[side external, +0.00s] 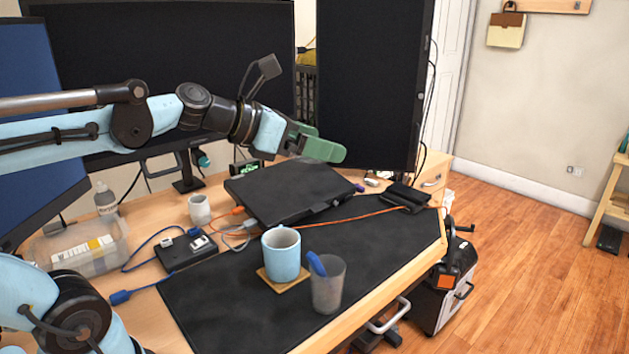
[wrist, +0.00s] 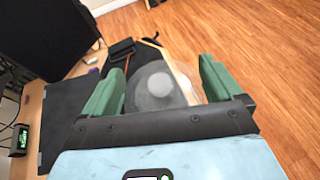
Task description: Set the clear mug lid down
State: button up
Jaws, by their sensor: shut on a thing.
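My gripper (side external: 324,148) has green fingers and is raised above the back of the desk, over the far edge of the closed black laptop. In the wrist view my gripper (wrist: 160,76) is shut on the clear mug lid (wrist: 158,86), a see-through disc with a greyish round middle held between the fingers. In the side view I cannot make out the lid at the fingers. A light blue mug (side external: 282,258) stands upright on a small tan coaster (side external: 268,276), well below and in front of my gripper.
The black laptop (side external: 285,190) lies on the dark desk mat (side external: 235,310). A clear cup (side external: 328,288) with a blue item stands beside the mug. A white cup (side external: 199,209), a clear bin (side external: 95,262), cables and monitors crowd the left and back. The mat's front left is clear.

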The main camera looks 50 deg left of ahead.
aim_at(347, 239)
jog(key=w+d+f+m+g+h, duration=0.1)
jog(key=w+f+m+h, duration=0.1)
jog(key=w+f, duration=0.4)
jog(key=w+d+f+m+g+h, duration=0.1)
jog(key=w+f+m+g+h, duration=0.1)
jog(key=w+f, duration=0.5)
notch_tip(347, 239, down, 6)
jog(key=shift+w+d+r+m+h, duration=0.2)
jog(key=shift+w+m+h, duration=0.1)
jog(key=shift+m+h, duration=0.5)
jog(key=w+a+f, duration=0.1)
jog(key=a+f, duration=0.1)
jog(key=a, duration=0.1)
jog(key=w+a+f, duration=0.2)
jog(key=a, duration=0.2)
jog(key=w+a+f, duration=0.1)
jog(key=a+f, duration=0.2)
jog(key=shift+w+a, duration=0.15)
jog(key=shift+f, duration=2)
jog(key=shift+f, duration=0.15)
jog(key=o, duration=0.7)
